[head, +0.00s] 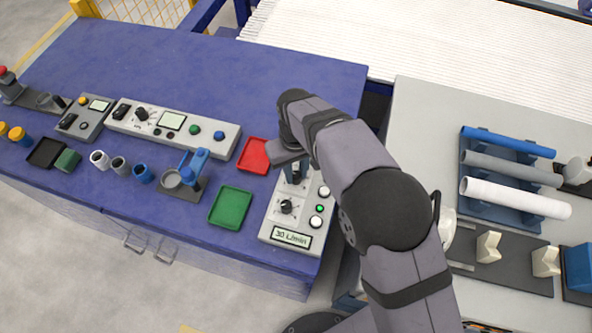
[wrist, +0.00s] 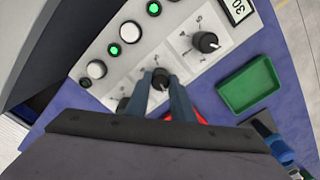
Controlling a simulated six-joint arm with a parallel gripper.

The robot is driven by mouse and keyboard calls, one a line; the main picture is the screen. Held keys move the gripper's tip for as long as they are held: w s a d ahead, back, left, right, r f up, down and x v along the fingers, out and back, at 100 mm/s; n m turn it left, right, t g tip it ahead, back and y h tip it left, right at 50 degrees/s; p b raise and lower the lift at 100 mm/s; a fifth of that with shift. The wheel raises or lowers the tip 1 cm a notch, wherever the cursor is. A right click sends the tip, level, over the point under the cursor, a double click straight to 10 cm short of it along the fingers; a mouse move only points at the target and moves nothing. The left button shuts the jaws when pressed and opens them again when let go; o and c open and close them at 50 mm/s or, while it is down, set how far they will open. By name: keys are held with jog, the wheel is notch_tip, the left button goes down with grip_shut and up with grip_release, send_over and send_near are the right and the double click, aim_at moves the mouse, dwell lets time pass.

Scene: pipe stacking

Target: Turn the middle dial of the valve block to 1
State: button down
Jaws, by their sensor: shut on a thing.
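The valve block (head: 287,221) is a light grey box at the right front of the blue table, with black dials, round buttons, lit green lamps and a "30 L/min" display (head: 291,237). My gripper (head: 296,176) is over the block, fingers pointing down. In the wrist view my gripper (wrist: 162,85) is shut on the middle dial (wrist: 160,78), with a finger on either side of it. The dial nearest the display (wrist: 206,42) is free; it also shows in the head view (head: 287,206). The third dial (wrist: 123,105) is partly hidden by a finger. The middle dial's setting is too small to read.
A green tray (head: 231,207) and a red tray (head: 254,156) lie left of the block. A long grey control panel (head: 175,128) stands farther left. A rack with blue, grey and white pipes (head: 515,201) is on the grey table at right.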

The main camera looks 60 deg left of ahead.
aim_at(296, 174)
jog(key=n, duration=0.3)
jog(key=shift+r+n, duration=0.1)
jog(key=shift+n, duration=0.3)
jog(key=shift+a+n, duration=0.1)
jog(key=shift+n, duration=1.8)
jog(key=c, duration=1.5)
grip_release()
jog(key=shift+c, duration=0.2)
jog(key=shift+r+b, duration=1.05)
jog(key=shift+r, duration=2.6)
